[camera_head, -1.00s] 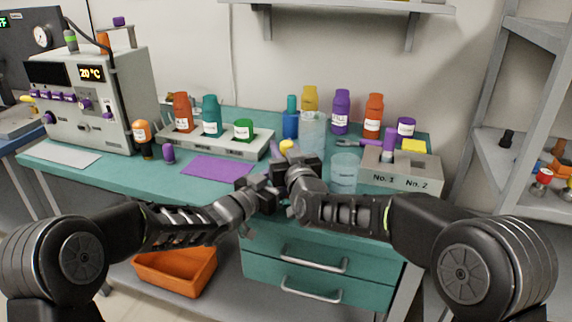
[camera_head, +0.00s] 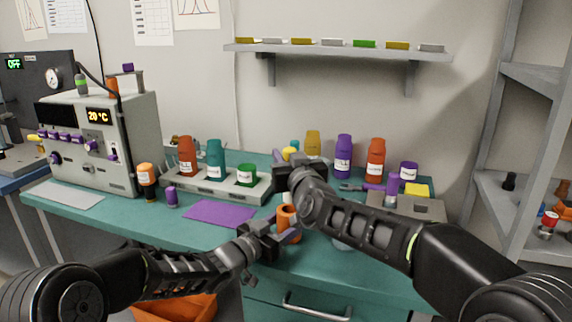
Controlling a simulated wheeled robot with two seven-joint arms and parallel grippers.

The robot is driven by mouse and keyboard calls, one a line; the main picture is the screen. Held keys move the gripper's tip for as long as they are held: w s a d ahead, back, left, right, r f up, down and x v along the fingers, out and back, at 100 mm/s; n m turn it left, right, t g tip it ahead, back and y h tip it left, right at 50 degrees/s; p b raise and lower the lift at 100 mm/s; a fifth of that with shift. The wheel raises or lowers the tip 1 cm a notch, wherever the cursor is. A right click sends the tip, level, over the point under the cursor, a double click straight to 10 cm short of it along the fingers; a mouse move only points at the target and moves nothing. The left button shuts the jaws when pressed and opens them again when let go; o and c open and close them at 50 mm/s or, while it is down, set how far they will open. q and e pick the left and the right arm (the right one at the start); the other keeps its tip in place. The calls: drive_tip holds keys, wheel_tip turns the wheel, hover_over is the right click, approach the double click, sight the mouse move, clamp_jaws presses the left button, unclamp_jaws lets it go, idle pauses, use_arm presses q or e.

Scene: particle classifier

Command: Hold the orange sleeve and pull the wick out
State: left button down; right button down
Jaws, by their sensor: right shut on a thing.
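The orange sleeve (camera_head: 287,217) is upright near the front of the teal bench, between the fingers of my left gripper (camera_head: 284,235), which is shut on it. My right gripper (camera_head: 283,162) is straight above the sleeve, shut on the wick. The wick's yellow top (camera_head: 288,152) shows above the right gripper's fingers. A short pale length of the wick (camera_head: 285,198) shows between the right gripper and the sleeve's mouth. I cannot tell whether its lower end is inside the sleeve. The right gripper hides the wick's middle.
Behind stand a rack (camera_head: 220,184) with bottles, a purple bottle (camera_head: 343,158) and an orange bottle (camera_head: 375,160). A grey block (camera_head: 425,206) is at right. A purple mat (camera_head: 220,213) lies flat left of the grippers. A wall shelf (camera_head: 340,52) is above.

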idle(0.4)
use_arm(q)
drive_tip(key=c, duration=0.5)
unclamp_jaws()
drive_tip(key=shift+s+a, duration=0.1)
drive_tip(key=v, duration=1.1)
drive_tip(key=shift+s+a, duration=0.25)
